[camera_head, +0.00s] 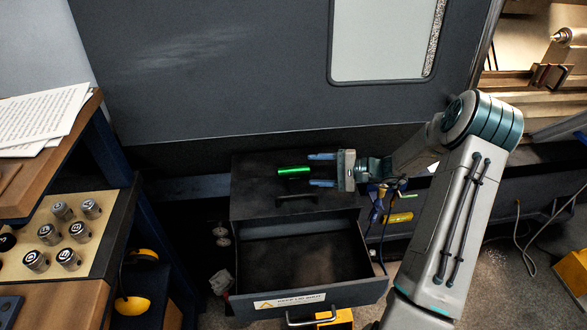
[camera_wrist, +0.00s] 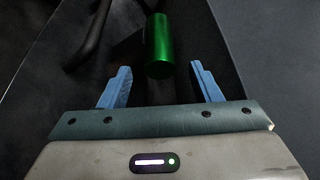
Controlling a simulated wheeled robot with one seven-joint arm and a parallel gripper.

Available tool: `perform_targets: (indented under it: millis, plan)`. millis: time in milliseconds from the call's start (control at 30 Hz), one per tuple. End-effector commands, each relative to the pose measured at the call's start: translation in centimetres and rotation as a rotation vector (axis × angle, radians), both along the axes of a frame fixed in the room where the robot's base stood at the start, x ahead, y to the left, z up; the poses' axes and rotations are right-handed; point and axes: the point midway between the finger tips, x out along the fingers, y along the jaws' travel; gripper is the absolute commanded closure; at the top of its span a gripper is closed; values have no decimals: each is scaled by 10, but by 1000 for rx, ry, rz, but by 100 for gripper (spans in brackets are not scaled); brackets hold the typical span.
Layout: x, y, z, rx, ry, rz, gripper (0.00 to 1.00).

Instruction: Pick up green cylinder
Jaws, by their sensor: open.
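The green cylinder (camera_head: 294,170) lies on its side on top of the dark cabinet (camera_head: 250,208). In the wrist view the green cylinder (camera_wrist: 160,45) lies lengthwise ahead of the fingers, its near end about level with the fingertips. My gripper (camera_head: 321,170) is open and empty, to the right of the cylinder in the head view. Its two blue fingers (camera_wrist: 160,72) stand apart on either side of the line of the cylinder. I see no finger touching it.
A dark handle (camera_head: 297,197) is close to the cylinder, and shows at upper left in the wrist view. The cabinet's drawer (camera_head: 372,291) is pulled open below. A large dark machine panel (camera_head: 220,70) rises behind. At left, a workbench holds several metal parts (camera_head: 79,231).

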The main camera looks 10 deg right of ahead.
Motion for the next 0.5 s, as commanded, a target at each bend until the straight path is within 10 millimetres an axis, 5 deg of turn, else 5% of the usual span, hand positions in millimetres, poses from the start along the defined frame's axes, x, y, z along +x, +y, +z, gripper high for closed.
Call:
perform_targets:
  millis: [267, 500]
  plan:
    - [3, 7, -2, 0, 1, -1, 42]
    - [3, 7, -2, 0, 1, 0, 100]
